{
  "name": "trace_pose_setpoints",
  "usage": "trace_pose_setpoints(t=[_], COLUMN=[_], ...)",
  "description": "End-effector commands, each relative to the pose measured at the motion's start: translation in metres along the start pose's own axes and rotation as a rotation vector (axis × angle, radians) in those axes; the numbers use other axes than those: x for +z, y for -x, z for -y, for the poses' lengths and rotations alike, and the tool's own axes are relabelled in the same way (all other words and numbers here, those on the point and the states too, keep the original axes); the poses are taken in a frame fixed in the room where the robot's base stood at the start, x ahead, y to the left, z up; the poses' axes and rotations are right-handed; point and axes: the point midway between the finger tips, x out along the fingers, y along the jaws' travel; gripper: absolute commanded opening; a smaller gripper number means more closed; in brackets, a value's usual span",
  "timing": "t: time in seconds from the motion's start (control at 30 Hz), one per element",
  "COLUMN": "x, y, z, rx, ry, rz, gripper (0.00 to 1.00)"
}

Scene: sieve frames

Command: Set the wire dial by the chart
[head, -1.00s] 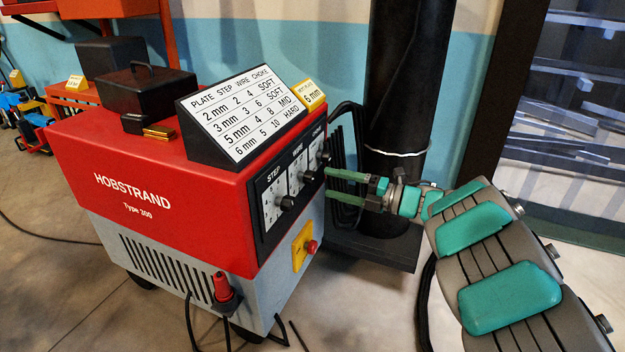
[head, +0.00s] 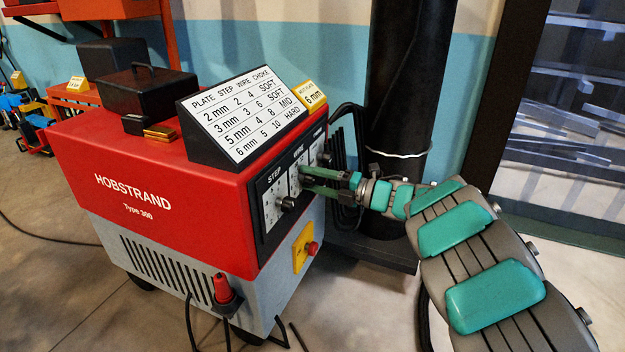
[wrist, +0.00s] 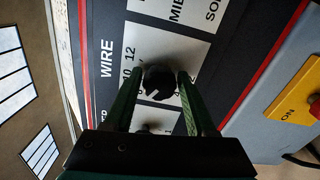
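The red welder's front panel has three dials, STEP, WIRE and CHOKE. The slanted white chart (head: 243,115) on top has a 6 mm row reading step 5, wire 10, choke HARD. The yellow tag (head: 311,96) beside it reads 6 mm. My gripper (head: 302,179) is open at the middle, WIRE dial. In the wrist view its green fingers (wrist: 158,76) stand on either side of the black WIRE knob (wrist: 158,82); I cannot tell whether they touch it. Numbers 10 and 12 show beside the knob, others are partly hidden.
The STEP knob (head: 287,204) sits left of my fingers and the CHOKE knob (head: 324,158) right and behind. A yellow switch plate with a red button (head: 312,247) is below. A black pipe (head: 405,110) stands behind my arm.

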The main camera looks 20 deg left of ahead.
Motion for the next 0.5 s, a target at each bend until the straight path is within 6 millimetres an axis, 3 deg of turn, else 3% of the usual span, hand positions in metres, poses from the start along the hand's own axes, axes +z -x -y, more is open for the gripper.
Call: trace_pose_setpoints(t=[0.03,0.5], x=[0.0,-0.0001], y=[0.0,0.0001], z=[0.0,0.0004], rx=[0.0,-0.001], ry=[0.0,0.0], rz=[0.0,0.0], gripper=[0.49,0.0])
